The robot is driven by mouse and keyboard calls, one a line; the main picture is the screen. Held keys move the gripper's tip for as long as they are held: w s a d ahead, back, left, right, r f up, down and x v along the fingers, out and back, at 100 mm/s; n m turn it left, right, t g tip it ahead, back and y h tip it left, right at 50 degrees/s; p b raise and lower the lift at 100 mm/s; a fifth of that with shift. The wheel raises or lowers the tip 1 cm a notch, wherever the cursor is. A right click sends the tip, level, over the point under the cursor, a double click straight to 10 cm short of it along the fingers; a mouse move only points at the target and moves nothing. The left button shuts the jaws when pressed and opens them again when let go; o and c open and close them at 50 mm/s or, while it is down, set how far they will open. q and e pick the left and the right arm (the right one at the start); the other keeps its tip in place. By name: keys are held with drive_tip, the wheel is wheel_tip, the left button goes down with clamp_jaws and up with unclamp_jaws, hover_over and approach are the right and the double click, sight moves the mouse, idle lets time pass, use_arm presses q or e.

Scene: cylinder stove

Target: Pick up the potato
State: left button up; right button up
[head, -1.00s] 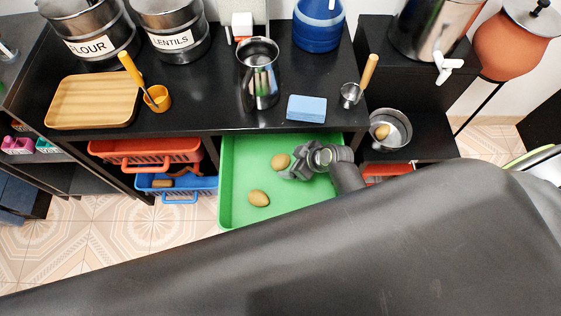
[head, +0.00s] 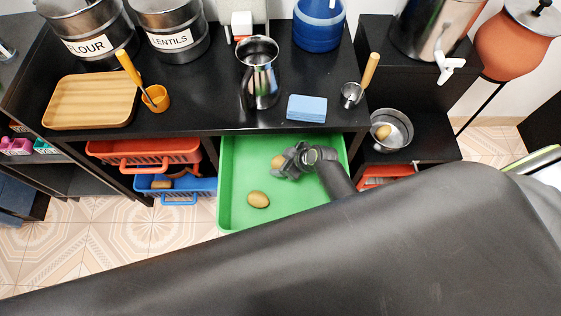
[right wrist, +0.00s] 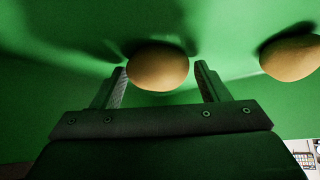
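A brown potato (head: 277,161) lies in the green drawer (head: 228,180), partly hidden by my right gripper (head: 283,166). In the right wrist view this potato (right wrist: 158,66) sits between and just beyond the fingertips of the right gripper (right wrist: 161,80). The fingers are apart, with a visible gap on each side of it. A second potato (head: 258,199) lies nearer the drawer's front; in the right wrist view this second potato (right wrist: 292,57) is at the right edge. Another potato (head: 383,132) is in a steel pot (head: 401,135) on the right shelf. My left gripper is not seen.
The black counter (head: 200,121) overhangs the drawer's back. A steel pitcher (head: 260,80) and blue sponge (head: 307,108) stand on it above the drawer. Red (head: 145,150) and blue (head: 190,185) baskets are to the left. The drawer's left part is clear.

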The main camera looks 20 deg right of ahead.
drive_tip(key=c, duration=0.7)
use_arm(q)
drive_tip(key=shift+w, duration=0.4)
use_arm(e)
drive_tip(key=shift+r, duration=0.15)
